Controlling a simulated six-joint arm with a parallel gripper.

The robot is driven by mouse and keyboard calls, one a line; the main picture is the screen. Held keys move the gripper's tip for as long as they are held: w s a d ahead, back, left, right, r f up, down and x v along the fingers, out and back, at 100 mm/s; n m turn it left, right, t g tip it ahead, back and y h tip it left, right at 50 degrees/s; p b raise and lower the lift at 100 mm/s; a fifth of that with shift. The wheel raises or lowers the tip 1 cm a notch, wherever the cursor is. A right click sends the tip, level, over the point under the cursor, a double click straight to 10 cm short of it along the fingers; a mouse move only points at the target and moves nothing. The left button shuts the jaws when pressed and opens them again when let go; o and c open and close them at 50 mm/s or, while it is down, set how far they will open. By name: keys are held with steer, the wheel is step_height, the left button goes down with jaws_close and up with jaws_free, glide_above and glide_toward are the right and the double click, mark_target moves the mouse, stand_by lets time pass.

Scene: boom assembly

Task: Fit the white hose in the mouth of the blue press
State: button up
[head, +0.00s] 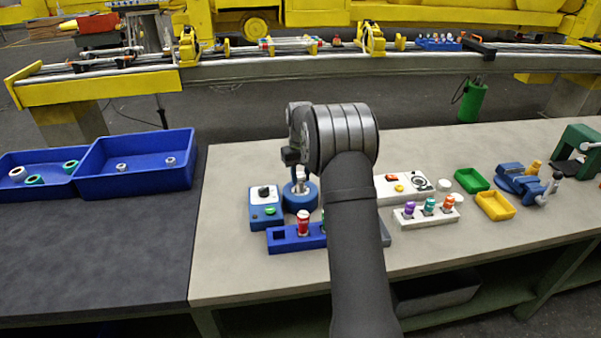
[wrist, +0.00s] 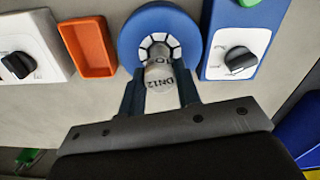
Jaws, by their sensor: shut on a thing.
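The blue press (head: 299,203) stands on the workbench, left of my arm in the head view. In the wrist view its round blue body (wrist: 134,35) surrounds a mouth ringed by white and dark jaw segments. My gripper (wrist: 161,92) is shut on the white hose (wrist: 158,74), a pale grey-white piece marked "DN12". The hose end lies over the middle of the mouth. How deep it sits, if at all, I cannot tell. In the head view my gripper (head: 299,172) is right above the press, and the hose is mostly hidden.
A blue control box (head: 266,209) stands close beside the press. A blue rack (head: 283,240) with a red piece (head: 303,222) is in front. An orange tray (wrist: 88,48) and a white control box (wrist: 32,45) show in the wrist view. A white rack (head: 427,218) is right.

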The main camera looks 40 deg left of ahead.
steer(key=shift+f, duration=0.15)
steer(key=o, duration=1.1)
steer(key=shift+c, duration=0.2)
steer(key=shift+r, duration=3.55)
steer(key=shift+f, duration=0.1)
steer(key=shift+f, duration=3.1)
steer(key=shift+r, duration=3.3)
